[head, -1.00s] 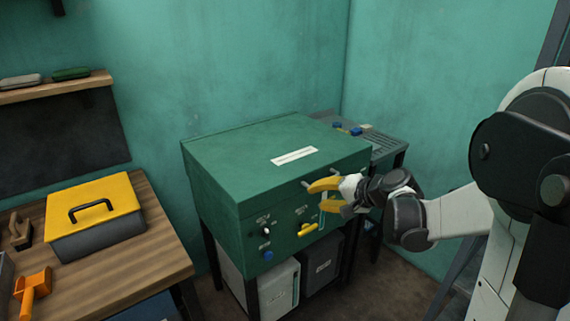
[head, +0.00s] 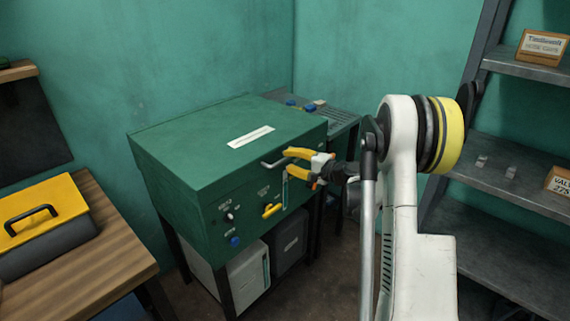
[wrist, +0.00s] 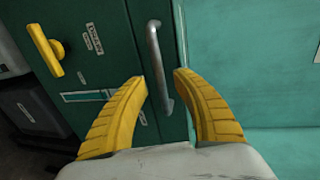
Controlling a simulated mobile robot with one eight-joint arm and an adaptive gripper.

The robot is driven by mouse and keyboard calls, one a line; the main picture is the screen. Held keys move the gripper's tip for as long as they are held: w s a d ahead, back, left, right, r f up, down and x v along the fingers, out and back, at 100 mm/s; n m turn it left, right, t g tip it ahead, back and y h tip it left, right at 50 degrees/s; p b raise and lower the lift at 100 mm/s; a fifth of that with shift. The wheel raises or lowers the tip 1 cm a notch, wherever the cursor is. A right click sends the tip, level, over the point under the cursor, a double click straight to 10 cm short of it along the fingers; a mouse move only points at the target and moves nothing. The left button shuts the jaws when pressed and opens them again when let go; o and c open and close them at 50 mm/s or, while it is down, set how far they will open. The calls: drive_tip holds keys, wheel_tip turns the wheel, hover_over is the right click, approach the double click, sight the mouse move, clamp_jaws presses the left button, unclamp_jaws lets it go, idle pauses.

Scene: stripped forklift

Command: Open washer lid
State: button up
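The washer is a green box (head: 190,225) on dark legs, with a flat green lid (head: 205,152) that carries a white label. The lid looks shut. A metal bar handle (head: 273,163) is on the upper front, toward the right; it also shows in the wrist view (wrist: 158,60). My gripper (head: 287,165) is open at the right part of the handle. In the wrist view its two yellow fingers (wrist: 160,77) are apart, with the bar passing between them in the picture. I cannot tell whether either finger touches it.
A yellow knob (head: 271,210), a black knob and a blue button sit on the washer front below the handle. A wooden bench (head: 110,240) with a yellow-lidded toolbox (head: 55,200) is at left. Grey shelving (head: 500,180) is at right. A grey side table (head: 345,122) stands behind the washer.

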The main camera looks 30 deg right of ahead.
drive_tip(key=shift+x, duration=1.3)
